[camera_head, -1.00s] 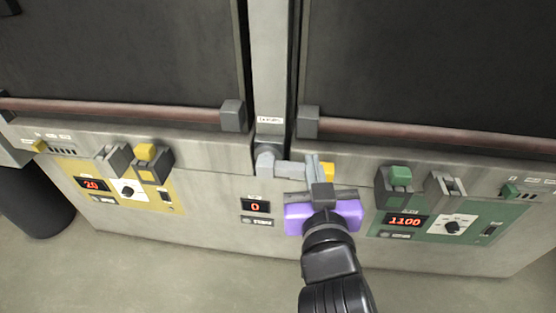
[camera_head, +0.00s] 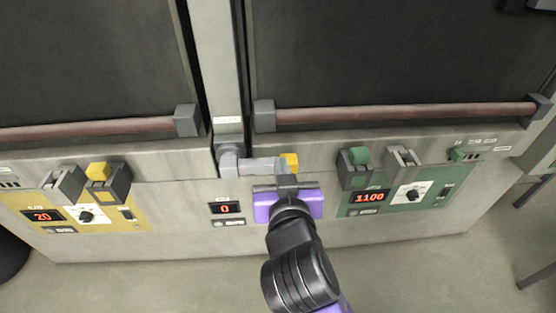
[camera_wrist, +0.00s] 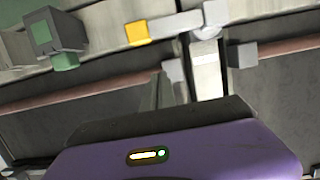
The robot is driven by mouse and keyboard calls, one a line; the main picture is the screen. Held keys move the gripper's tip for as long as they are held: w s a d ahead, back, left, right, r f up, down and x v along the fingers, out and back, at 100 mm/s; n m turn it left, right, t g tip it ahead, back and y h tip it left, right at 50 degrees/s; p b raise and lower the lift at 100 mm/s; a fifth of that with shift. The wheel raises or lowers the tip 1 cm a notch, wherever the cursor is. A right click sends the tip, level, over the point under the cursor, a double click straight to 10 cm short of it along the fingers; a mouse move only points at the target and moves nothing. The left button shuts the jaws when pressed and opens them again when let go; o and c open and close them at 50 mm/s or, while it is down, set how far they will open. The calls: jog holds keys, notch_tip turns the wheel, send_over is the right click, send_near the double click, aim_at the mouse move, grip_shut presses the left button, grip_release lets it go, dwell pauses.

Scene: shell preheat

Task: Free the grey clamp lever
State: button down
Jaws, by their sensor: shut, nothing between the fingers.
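The grey clamp lever (camera_head: 258,165) lies about level across the front of the central post, from a grey pivot block (camera_head: 229,160) at its left to a yellow tip (camera_head: 291,160) at its right. In the wrist view the lever (camera_wrist: 177,25) runs between the yellow tip (camera_wrist: 137,34) and the pivot. My gripper (camera_head: 286,178) is shut and empty, its fingers just below and in front of the yellow tip. I cannot tell whether they touch it. My purple gripper body covers part of the panel behind.
A yellow panel (camera_head: 125,222) reading 20 is on the left and a green panel (camera_head: 435,205) reading 1100 on the right, each with protruding blocks above. A small display (camera_head: 225,208) reads 0. Red-brown door bars (camera_head: 400,115) run above. Open floor lies in front.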

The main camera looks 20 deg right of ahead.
aim_at(258, 166)
jog(key=w+d+f+p, duration=0.1)
jog(key=w+d+f, duration=0.1)
jog(key=w+f, duration=0.4)
jog(key=shift+w+d+p, duration=0.15)
jog(key=shift+w+p, duration=0.2)
jog(key=shift+w, duration=0.2)
